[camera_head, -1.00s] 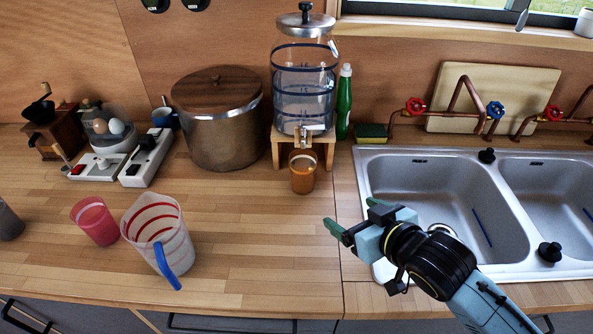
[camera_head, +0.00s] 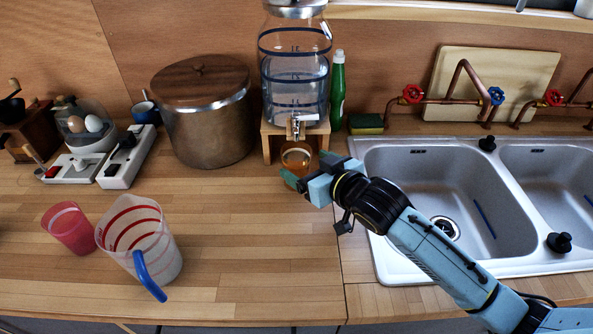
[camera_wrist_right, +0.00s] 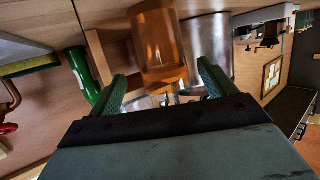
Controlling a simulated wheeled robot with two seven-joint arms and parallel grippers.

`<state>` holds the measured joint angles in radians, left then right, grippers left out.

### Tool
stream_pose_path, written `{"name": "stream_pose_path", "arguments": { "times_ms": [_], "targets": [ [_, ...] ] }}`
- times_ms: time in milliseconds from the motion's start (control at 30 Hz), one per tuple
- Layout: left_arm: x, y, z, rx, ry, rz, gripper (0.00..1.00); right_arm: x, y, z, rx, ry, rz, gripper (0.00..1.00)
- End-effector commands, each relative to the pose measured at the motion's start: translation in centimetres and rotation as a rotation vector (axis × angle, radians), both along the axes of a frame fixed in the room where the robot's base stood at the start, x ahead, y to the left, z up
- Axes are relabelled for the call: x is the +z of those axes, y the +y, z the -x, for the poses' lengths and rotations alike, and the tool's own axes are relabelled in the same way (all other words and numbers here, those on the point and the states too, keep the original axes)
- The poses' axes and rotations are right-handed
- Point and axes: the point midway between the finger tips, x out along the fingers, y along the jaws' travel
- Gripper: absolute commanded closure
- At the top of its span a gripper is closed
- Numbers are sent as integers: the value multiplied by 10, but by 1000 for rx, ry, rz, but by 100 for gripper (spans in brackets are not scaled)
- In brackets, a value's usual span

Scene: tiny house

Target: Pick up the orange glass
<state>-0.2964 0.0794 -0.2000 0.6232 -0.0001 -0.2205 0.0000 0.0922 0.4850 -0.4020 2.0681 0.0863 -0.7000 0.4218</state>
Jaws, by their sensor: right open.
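The orange glass (camera_head: 296,158) stands under the tap of the glass water dispenser (camera_head: 295,80). Its lower part is hidden behind my right gripper in the head view. My right gripper (camera_head: 307,172) is open, with its green fingertips at the near side of the glass. In the right wrist view the orange glass (camera_wrist_right: 158,50) shows ahead, between the two green fingers (camera_wrist_right: 160,85) and beyond their tips. I cannot tell whether a finger touches it. My left gripper is not in view.
The dispenser's wooden stand (camera_head: 266,142) is close around the glass. A green bottle (camera_head: 337,92) and sponge (camera_head: 366,122) are to the right, then the double sink (camera_head: 410,165). A large pot (camera_head: 205,120) is left. A measuring jug (camera_head: 140,245) and pink cup (camera_head: 70,228) stand front left.

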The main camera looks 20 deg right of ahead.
Motion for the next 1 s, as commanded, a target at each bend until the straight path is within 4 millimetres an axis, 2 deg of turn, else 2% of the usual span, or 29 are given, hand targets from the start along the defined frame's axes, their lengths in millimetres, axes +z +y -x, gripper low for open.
{"name": "stream_pose_path", "arguments": {
  "times_ms": [133,233,567,1000],
  "targets": [
    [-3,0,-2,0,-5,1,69,-2,13,-21,1,-2,-2,17],
    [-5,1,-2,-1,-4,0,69,-7,15,-31,0,-1,0,17],
    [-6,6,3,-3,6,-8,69,-9,17,-37,1,0,1,17],
    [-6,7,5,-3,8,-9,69,-9,17,-37,0,0,1,75]
  ]
}}
